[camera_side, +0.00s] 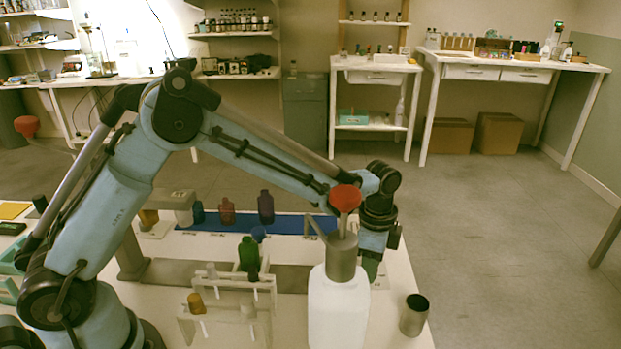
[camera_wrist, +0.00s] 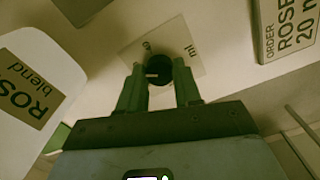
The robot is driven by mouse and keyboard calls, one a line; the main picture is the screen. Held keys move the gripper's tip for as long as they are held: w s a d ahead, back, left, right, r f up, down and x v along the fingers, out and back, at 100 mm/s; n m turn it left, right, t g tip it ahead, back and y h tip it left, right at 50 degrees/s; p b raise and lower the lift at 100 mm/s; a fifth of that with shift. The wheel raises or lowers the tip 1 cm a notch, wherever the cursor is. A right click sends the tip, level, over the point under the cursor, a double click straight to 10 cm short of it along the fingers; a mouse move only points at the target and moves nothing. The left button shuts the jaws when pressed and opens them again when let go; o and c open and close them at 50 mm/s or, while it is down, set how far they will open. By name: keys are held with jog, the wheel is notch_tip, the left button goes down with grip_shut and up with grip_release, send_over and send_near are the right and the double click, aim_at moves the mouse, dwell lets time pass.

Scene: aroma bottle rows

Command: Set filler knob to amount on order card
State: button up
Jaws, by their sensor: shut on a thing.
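My gripper (camera_wrist: 160,84) is shut on a dark round knob (camera_wrist: 159,66), with one green finger on each side. The knob sits on a pale plate (camera_wrist: 188,62) printed with "ml" and another mark partly hidden. A short light line shows on the knob; I cannot tell which amount it points to. The order card (camera_wrist: 291,24) at the upper right reads "ORDER ROSE 20 m", cut off by the frame edge. In the side view my wrist is behind a large white bottle (camera_side: 338,305) with a grey collar, which hides the knob.
A white container labelled "ROSE blend" (camera_wrist: 30,85) stands close on the left in the wrist view. In the side view, a metal cup (camera_side: 413,315) stands at right, a rack (camera_side: 228,318) with small bottles in front, and coloured bottles on a blue strip (camera_side: 292,222) behind.

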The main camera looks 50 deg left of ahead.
jog(key=shift+n, duration=0.3)
jog(key=n, duration=1.1)
dwell(0.6)
jog(key=o, duration=1)
jog(key=shift+o, duration=0.2)
jog(key=shift+r, duration=0.15)
notch_tip(320, 180, up, 12)
